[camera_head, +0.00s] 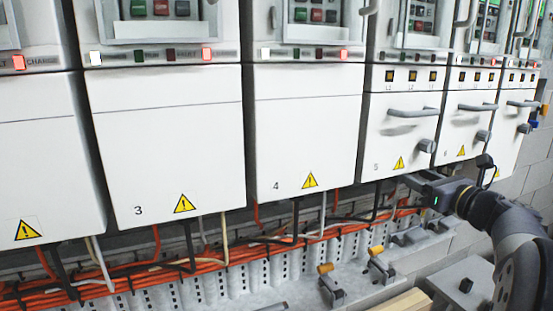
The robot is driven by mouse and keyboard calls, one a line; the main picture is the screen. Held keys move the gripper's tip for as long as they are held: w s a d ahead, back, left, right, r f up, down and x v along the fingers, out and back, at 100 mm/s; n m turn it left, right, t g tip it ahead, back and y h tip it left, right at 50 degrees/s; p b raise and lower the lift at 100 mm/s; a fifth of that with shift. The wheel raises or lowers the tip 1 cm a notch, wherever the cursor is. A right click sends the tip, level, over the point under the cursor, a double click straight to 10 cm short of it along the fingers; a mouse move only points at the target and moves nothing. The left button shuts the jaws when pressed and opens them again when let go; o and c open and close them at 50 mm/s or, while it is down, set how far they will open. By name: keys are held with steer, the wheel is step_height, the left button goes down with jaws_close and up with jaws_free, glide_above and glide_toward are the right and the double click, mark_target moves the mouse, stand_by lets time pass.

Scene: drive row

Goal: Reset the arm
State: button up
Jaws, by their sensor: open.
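My gripper (412,181) is at the right of the head view, at the end of my dark arm, which reaches in from the lower right corner. It points left, near the lower edge of cabinet 5 (398,140). Its jaws are open and I see nothing held in them. The fingertips are small and partly hard to make out. Whether they touch the cabinet I cannot tell.
White cabinets 3 (165,150) and 4 (303,125) stand in a row. Cabinet 5 has a grey handle (413,112). Orange cables (130,278) run below on a perforated tray. Yellow-tipped clamps (378,264) and a grey box (465,283) sit near my arm.

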steer(key=p+x, duration=0.1)
steer(key=x, duration=0.2)
steer(key=shift+w+a+r, duration=0.1)
steer(key=shift+w+a, duration=0.1)
steer(key=shift+w, duration=0.15)
steer(key=shift+w+f, duration=0.25)
steer(key=shift+f, duration=0.95)
steer(key=shift+v, duration=0.85)
steer(key=shift+f, duration=0.15)
